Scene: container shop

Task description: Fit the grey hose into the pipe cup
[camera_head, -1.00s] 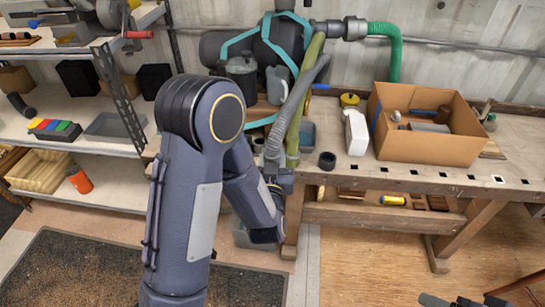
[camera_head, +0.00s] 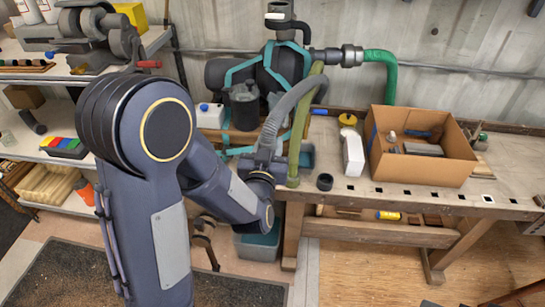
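The ribbed grey hose (camera_head: 285,105) hangs from the machine at the back and curves down to the left, in front of the bench's front edge. Its lower end is at my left gripper (camera_head: 262,172), which appears shut on it; the fingers are small and partly hidden. A small black cup (camera_head: 324,182), which looks like the pipe cup, stands upright on the bench near the front edge, to the right of the hose end and apart from it. My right gripper is out of view.
An olive-green hose (camera_head: 302,130) hangs between the grey hose and the cup. A white bottle (camera_head: 353,153) and an open cardboard box (camera_head: 420,168) stand to the right on the bench (camera_head: 400,200). A teal-grey bin (camera_head: 258,245) is below.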

